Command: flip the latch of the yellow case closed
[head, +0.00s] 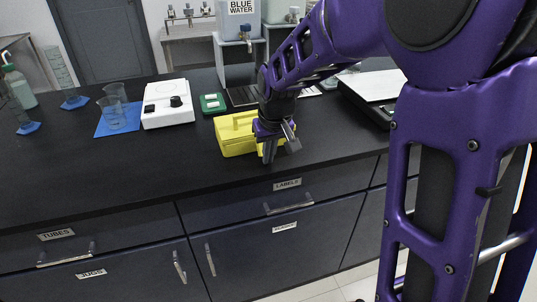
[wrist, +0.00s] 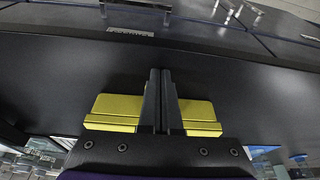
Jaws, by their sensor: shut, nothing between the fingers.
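The yellow case (head: 237,134) sits on the black bench top near its front edge, with its lid down. It also shows in the wrist view (wrist: 115,112), on both sides of my fingers. My gripper (head: 270,152) is shut and empty, pointing down at the front of the case, toward its right part. In the wrist view my gripper (wrist: 160,80) has its fingers together and covers the middle of the case. The latch is hidden behind the fingers, so I cannot tell its position or whether the fingers touch it.
Left of the case are a white stirrer (head: 168,104), a green device (head: 212,103) and beakers on a blue mat (head: 104,128). A balance (head: 372,88) stands to the right, behind my arm. Drawers with handles (head: 289,204) lie below the bench edge. The bench front left is clear.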

